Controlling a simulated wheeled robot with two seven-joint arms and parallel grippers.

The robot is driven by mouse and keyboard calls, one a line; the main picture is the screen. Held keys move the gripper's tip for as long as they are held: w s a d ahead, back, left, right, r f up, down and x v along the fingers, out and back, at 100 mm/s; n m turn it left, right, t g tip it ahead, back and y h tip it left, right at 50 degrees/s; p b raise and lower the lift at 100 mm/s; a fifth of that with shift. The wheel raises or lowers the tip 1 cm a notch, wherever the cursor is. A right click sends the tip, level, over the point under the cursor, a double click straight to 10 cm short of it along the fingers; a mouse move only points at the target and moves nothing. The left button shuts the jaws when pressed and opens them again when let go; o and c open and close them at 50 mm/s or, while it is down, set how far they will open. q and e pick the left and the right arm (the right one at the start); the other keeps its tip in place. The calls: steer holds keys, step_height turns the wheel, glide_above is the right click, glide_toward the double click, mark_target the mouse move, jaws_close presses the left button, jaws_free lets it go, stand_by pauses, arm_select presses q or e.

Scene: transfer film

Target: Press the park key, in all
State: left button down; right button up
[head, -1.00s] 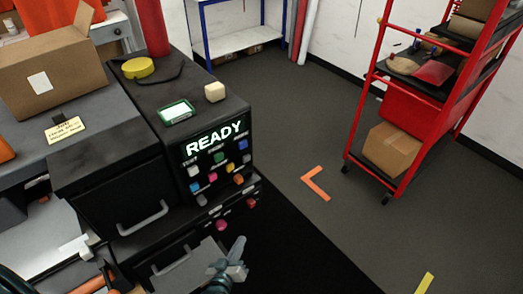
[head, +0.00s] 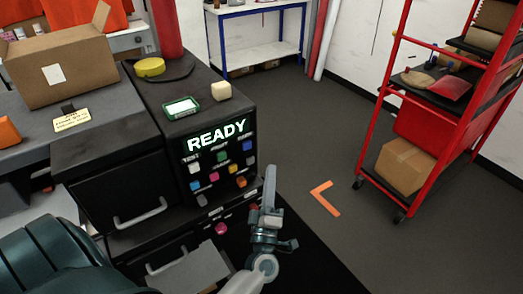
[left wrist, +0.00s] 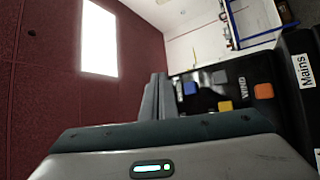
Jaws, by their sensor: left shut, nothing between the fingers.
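A black machine panel (head: 213,200) with a lit READY sign carries several coloured keys in the head view. They include a white key (head: 194,168), a green key (head: 221,156), a blue key (head: 247,146), a pink key (head: 213,177) and an orange key (head: 241,181). Most labels are too small to read, so I cannot tell which is the park key. My left gripper (head: 269,188) is shut and empty, pointing up just right of the panel, apart from the keys. The left wrist view shows its fingers (left wrist: 155,95) left of a blue key (left wrist: 190,88) and an orange key (left wrist: 263,91) beside the label WIND. My right gripper is out of view.
A green-framed device (head: 182,107), a yellow roll (head: 150,67) and a cream block (head: 221,90) lie on the machine top. A cardboard box (head: 57,65) stands on the left. A red shelf cart (head: 379,120) stands at right.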

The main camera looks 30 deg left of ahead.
arm_select(q)
steer(key=shift+a, duration=0.15)
stand_by(0.3)
glide_toward(251, 143)
steer(key=shift+w+a+r+b, duration=0.15)
steer(key=shift+w+r, duration=0.25)
steer(key=shift+w, duration=0.3)
steer(key=shift+w+a+r+b, duration=0.15)
steer(key=shift+w+r, duration=0.25)
steer(key=shift+w, duration=0.3)
steer(key=shift+w+r+b, duration=0.15)
steer(key=shift+w+r, duration=0.25)
steer(key=shift+w, duration=0.3)
steer(key=shift+a, duration=0.1)
stand_by(0.6)
steer(key=shift+w+a, duration=0.15)
steer(key=shift+a, duration=0.15)
steer(key=shift+w+a, duration=0.2)
steer(key=shift+a, duration=0.25)
stand_by(0.9)
steer(key=shift+d, duration=0.15)
steer(key=shift+s+d, duration=0.4)
steer(key=shift+d, duration=0.3)
steer(key=shift+d+p, duration=0.1)
steer(key=shift+p, duration=0.2)
